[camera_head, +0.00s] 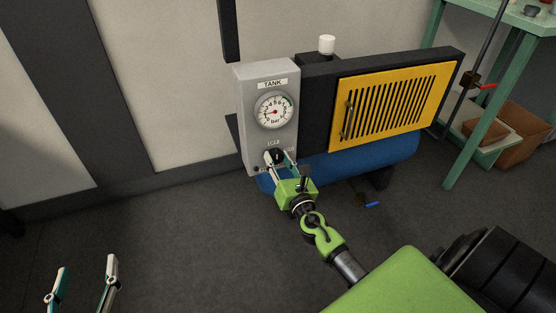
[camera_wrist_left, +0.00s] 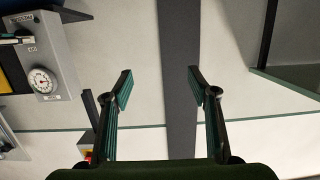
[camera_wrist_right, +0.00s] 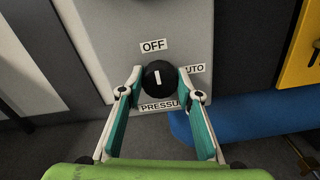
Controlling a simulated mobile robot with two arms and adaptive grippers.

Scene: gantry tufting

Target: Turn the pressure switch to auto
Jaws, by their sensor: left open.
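The pressure switch is a round black knob (camera_wrist_right: 165,88) with a white mark, low on the grey panel (camera_head: 247,110). It also shows in the head view (camera_head: 277,154). The mark points up towards the OFF label (camera_wrist_right: 153,46); the AUTO label (camera_wrist_right: 197,69) is at the right, partly covered by a finger. My right gripper (camera_wrist_right: 160,80) has its fingertips on either side of the knob, close to it; whether they touch cannot be told. My left gripper (camera_head: 87,264) is open and empty, far from the panel at the lower left; its fingers show in the left wrist view (camera_wrist_left: 160,75).
A round gauge labelled TANK (camera_head: 275,111) sits above the knob. A yellow grille (camera_head: 392,103) and a blue tank (camera_head: 350,158) are to the right. A green table (camera_head: 520,22) stands at the far right. The floor at the left is clear.

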